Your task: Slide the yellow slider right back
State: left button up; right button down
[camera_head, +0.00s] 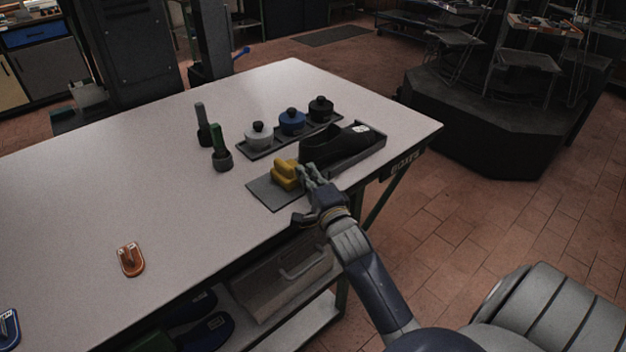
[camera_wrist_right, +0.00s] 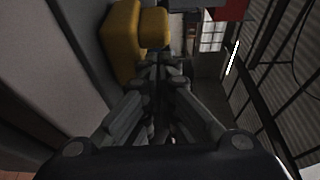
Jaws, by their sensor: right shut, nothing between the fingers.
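The yellow slider (camera_head: 285,174) sits on a dark grey base plate (camera_head: 266,196) near the table's front edge, next to the black shoe (camera_head: 331,147) in its tray. My right gripper (camera_head: 307,174) is shut and empty, right beside the slider's right side. In the right wrist view the yellow slider (camera_wrist_right: 122,42) is at the upper left, and the closed fingertips (camera_wrist_right: 160,62) are beside its lower end. I cannot tell whether they touch it. My left gripper is not in view.
A tray behind the shoe holds a white pot (camera_head: 258,137), a blue pot (camera_head: 292,122) and a black pot (camera_head: 320,109). Two dark upright tools (camera_head: 221,150) stand to the left. An orange heel-shaped piece (camera_head: 131,259) lies at front left. The left tabletop is mostly clear.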

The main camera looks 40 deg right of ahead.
aim_at(287, 174)
jog(key=shift+w, duration=0.3)
jog(key=shift+s+a, duration=0.2)
jog(key=shift+a, duration=2.25)
jog(key=shift+d, duration=0.1)
jog(key=shift+f, duration=0.1)
